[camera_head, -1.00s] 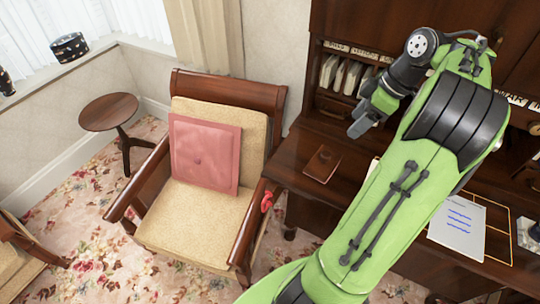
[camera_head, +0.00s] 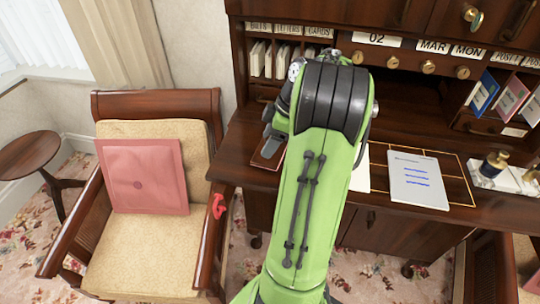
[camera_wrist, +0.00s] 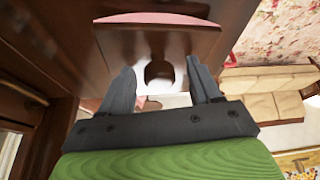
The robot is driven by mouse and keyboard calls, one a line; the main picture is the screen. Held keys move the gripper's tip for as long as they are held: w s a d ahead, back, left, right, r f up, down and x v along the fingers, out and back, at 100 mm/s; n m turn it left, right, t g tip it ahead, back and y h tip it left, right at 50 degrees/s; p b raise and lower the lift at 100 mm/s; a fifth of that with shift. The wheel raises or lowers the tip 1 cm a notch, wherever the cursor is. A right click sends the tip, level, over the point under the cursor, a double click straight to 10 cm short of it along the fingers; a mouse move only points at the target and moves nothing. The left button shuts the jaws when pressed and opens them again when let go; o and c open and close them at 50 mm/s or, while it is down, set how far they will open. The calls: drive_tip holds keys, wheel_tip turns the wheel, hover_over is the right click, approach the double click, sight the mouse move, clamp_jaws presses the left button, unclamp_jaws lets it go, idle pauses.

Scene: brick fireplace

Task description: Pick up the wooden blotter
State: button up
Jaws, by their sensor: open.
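The wooden blotter (camera_head: 262,160) is a small reddish-brown piece on the left part of the desk top, partly hidden by my arm in the head view. The wrist view shows the blotter (camera_wrist: 120,46) close up, with a dark round knob (camera_wrist: 158,72) in its middle and a pink edge along its far side. My gripper (camera_wrist: 163,80) is open, with one finger on each side of the knob in that view. Whether the fingers touch it cannot be told. In the head view my gripper (camera_head: 270,137) shows just above the blotter.
The desk (camera_head: 240,130) has pigeonholes and drawers behind. A notepad (camera_head: 418,180) and ink bottles (camera_head: 494,164) stand to the right. An armchair with a pink cushion (camera_head: 145,177) stands left of the desk, its arm close to the desk edge.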

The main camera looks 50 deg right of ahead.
drive_tip(key=shift+s, duration=0.1)
drive_tip(key=shift+c, duration=1)
drive_tip(key=c, duration=1)
drive_tip(key=shift+r, duration=0.1)
clamp_jaws()
drive_tip(key=shift+r, duration=0.1)
